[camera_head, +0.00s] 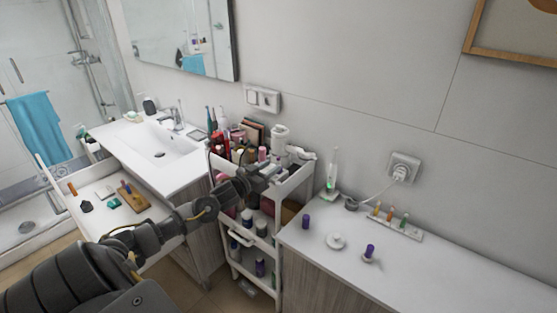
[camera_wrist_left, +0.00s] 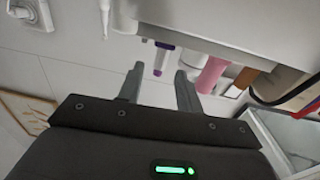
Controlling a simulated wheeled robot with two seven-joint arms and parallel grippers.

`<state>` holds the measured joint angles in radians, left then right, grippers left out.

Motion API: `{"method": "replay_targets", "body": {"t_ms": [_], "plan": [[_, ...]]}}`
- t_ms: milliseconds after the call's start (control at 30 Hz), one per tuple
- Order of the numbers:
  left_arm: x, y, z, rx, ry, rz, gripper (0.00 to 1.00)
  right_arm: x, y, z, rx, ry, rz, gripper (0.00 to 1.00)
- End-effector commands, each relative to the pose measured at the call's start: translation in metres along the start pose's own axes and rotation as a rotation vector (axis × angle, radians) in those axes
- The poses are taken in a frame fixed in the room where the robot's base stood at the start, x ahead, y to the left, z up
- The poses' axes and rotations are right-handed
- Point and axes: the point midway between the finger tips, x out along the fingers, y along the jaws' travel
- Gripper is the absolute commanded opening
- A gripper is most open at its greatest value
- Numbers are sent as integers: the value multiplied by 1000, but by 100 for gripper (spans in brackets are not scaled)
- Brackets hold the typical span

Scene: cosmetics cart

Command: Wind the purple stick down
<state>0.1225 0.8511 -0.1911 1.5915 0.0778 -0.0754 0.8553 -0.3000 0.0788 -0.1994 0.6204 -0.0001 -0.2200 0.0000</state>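My left gripper (camera_head: 264,180) is over the top of the cart in the head view, its fingers small and dark there. The left wrist view shows its two fingers (camera_wrist_left: 158,86) apart, with empty space between them. A purple and white stick (camera_wrist_left: 161,58) shows just beyond the fingertips, apart from both of them, in that view. I cannot pick this stick out in the head view. On the right counter, a purple stick (camera_head: 370,250) stands on a small pale base, and a short purple piece (camera_head: 306,221) stands to its left. My right gripper is not in view.
The white cart (camera_head: 232,238) holds crowded bottles and tubes. A pink tube (camera_wrist_left: 211,75) is close to one finger. The counter (camera_head: 450,285) also bears a white round dish (camera_head: 336,241), an electric toothbrush (camera_head: 332,172) and a rack of small sticks (camera_head: 395,222). Its front right is clear.

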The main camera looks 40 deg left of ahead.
Motion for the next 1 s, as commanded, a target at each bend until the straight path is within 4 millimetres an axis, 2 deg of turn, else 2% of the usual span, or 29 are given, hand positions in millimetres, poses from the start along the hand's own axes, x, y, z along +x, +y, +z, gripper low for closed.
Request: {"method": "replay_targets", "body": {"t_ms": [100, 300, 500, 733, 1000], "plan": [[21, 0, -3, -1, 1, -2, 35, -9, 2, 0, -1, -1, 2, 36], [44, -1, -1, -1, 0, -2, 35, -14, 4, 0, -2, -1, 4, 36], [52, 0, 0, 1, -1, -1, 35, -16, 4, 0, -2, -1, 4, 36], [52, 0, 1, 1, -1, 0, 35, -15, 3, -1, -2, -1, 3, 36], [51, 0, 1, 1, -1, -1, 0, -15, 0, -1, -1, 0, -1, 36]]}}
